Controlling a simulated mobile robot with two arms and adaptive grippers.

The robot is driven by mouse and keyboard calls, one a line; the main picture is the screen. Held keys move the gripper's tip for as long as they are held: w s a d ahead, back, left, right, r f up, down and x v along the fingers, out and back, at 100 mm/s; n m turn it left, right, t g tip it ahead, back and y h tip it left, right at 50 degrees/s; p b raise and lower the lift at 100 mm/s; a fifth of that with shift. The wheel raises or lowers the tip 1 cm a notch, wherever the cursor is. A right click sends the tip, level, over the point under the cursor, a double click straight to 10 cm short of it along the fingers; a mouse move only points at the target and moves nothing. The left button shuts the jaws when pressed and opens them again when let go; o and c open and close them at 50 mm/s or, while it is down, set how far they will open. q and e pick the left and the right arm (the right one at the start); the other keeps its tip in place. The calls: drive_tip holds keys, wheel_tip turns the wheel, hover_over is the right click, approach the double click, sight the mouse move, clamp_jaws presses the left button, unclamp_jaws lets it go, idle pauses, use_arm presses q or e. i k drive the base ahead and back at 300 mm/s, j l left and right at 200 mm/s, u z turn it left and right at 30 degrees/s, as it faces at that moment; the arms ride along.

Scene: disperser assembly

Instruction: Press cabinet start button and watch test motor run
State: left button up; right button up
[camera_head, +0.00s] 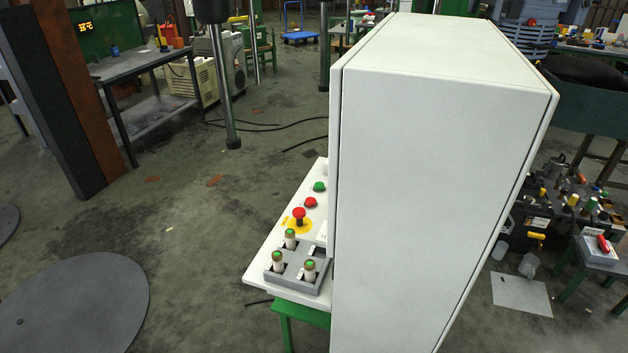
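A large white cabinet (440,130) fills the middle right, seen from above and from one side. A white panel (268,254) juts out on its left on a green stand (302,316). On the panel are a green button (319,187), a red button (310,202) and a red mushroom button (299,214) on a yellow disc. A grey tray (283,283) at the panel's near end holds several light cylinders with green tops (278,258). The cabinet hides the panel's right side. I cannot make out a test motor. Neither gripper is in view.
A metal shaft (225,100) hangs left of the cabinet. A dark workbench (135,64) stands at the back left. Battery-like units (568,205) stand at the right. Dark cables (270,125) cross the floor behind the panel. The floor left of the panel is mostly clear.

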sight(319, 186)
drive_tip(key=i+j, duration=0.15)
drive_tip(key=j, duration=0.15)
drive_tip(key=i+j, duration=0.15)
drive_tip(key=j, duration=0.15)
drive_tip(key=k+l, duration=0.15)
drive_tip(key=l, duration=0.15)
drive_tip(key=k+l+z, duration=0.1)
drive_tip(key=z, duration=0.2)
drive_tip(key=i+j+z, duration=0.3)
drive_tip(key=j, duration=0.2)
drive_tip(key=j+z, duration=0.25)
drive_tip(key=j, duration=0.25)
drive_tip(key=i+j+z, duration=0.1)
drive_tip(key=j+z, duration=0.2)
drive_tip(key=j, duration=0.25)
drive_tip(key=i+j, duration=0.1)
drive_tip(key=j, duration=2)
drive_tip(key=z, duration=0.05)
